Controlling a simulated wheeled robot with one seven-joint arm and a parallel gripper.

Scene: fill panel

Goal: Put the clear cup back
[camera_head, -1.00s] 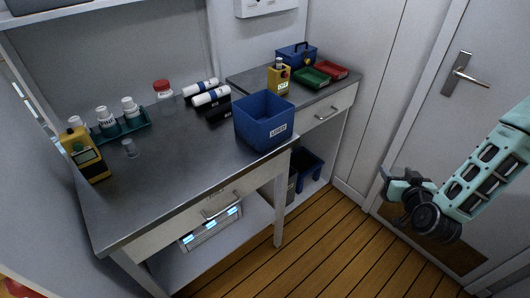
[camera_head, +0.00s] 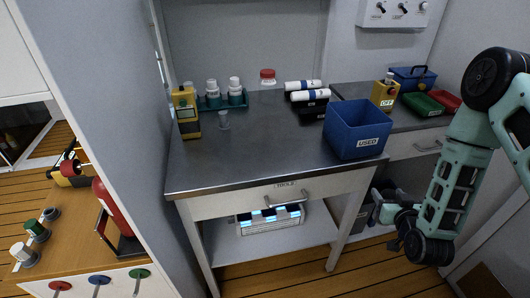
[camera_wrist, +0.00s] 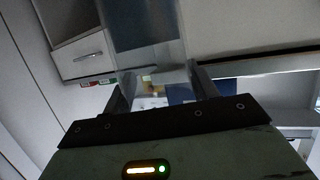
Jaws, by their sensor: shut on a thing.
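My gripper (camera_wrist: 160,84) is shut on a see-through, pale thing in the wrist view, which looks like the clear cup (camera_wrist: 152,52). Its outline is faint against the background, and the cup cannot be made out in the head view. In the head view my arm hangs at the right, its hand low in front of the bench's right side and apart from the worktop.
A blue "USED" bin (camera_head: 345,141) stands at the worktop's right front. A yellow meter (camera_head: 187,115), a teal rack (camera_head: 237,99) of white bottles, a red-capped jar (camera_head: 268,78) and white rolls (camera_head: 309,95) line the back. The middle front is clear. A red extinguisher (camera_head: 112,212) is at left.

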